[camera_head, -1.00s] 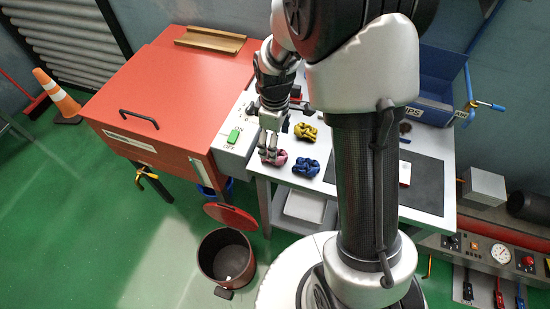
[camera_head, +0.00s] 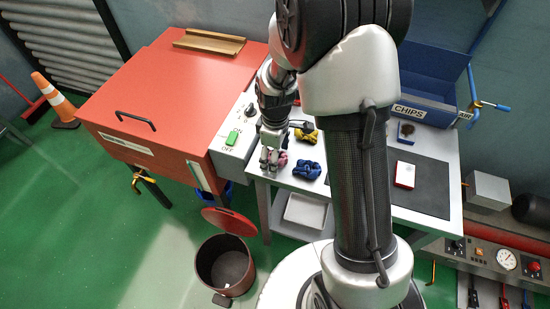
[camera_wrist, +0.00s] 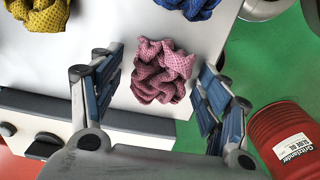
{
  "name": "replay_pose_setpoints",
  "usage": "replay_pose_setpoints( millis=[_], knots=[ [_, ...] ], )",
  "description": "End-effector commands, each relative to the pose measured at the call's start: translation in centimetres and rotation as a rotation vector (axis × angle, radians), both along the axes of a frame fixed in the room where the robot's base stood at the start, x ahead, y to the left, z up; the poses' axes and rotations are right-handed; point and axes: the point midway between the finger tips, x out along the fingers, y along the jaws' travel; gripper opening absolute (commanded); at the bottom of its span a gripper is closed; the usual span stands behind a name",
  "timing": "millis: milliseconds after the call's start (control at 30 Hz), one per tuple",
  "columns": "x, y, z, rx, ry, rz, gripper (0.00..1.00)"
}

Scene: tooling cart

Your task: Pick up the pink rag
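The pink rag (camera_wrist: 161,72) lies crumpled on the light grey cart top (camera_wrist: 205,38) in the wrist view, close to the cart's edge. My gripper (camera_wrist: 160,78) is open, with one blue-padded finger on each side of the rag. Gaps show between the rag and both fingers. In the head view my gripper (camera_head: 271,162) points down over the pink rag (camera_head: 282,159), which it mostly hides. I cannot tell the exact height of the fingertips above the cart top.
A blue rag (camera_head: 307,170) and a yellow rag (camera_head: 305,135) lie close by. A red machine (camera_head: 170,95) with a switch panel stands left of the cart. A red bin (camera_head: 225,264) stands on the floor below. A blue chips box (camera_head: 425,108) is at the back right.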

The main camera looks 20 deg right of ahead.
Motion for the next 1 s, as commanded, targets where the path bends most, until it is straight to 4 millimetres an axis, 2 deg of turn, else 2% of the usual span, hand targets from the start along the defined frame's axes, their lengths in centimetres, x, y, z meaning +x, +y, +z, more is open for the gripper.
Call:
replay_pose_setpoints(
  millis=[333, 767, 867, 1000],
  knots=[
    [0.0, 0.0, 0.0, 0.0, 0.0, 0.0, 0.43],
    [0.0, 0.0, 0.3, 0.0, 0.0, 0.0, 0.4],
    [0.0, 0.0, 1.1, 0.0, 0.0, 0.0, 0.4],
    [0.1, 0.0, 3.3, 0.0, -0.003, 0.0, 0.4]
  ],
)
